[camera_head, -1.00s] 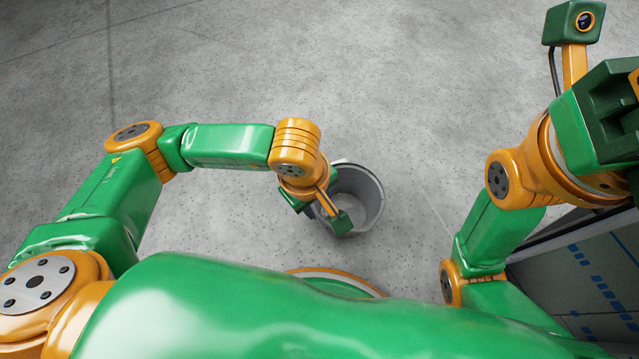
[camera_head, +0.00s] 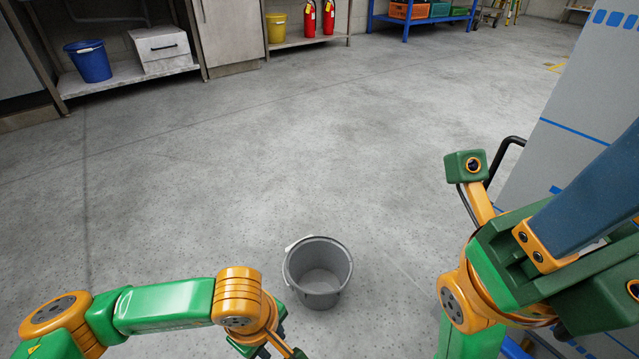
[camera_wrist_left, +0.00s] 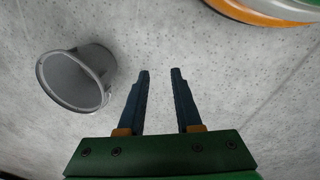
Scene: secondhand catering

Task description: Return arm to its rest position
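My left arm comes in from the lower left of the head view, and its gripper (camera_head: 272,347) hangs low there, partly cut off by the bottom edge. In the left wrist view the left gripper (camera_wrist_left: 160,75) has its two dark fingers apart with only bare floor between them, so it is open and empty. My right arm is raised at the right of the head view. A blue finger of the right gripper (camera_head: 590,205) points up and right, but the second finger cannot be made out.
An empty grey bucket (camera_head: 318,272) stands on the floor beside my left gripper, also in the wrist view (camera_wrist_left: 75,80). A grey panel (camera_head: 560,130) is close at right. Shelves hold a blue bucket (camera_head: 88,62), yellow bucket (camera_head: 276,28) and fire extinguishers (camera_head: 308,18). Mid-floor is clear.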

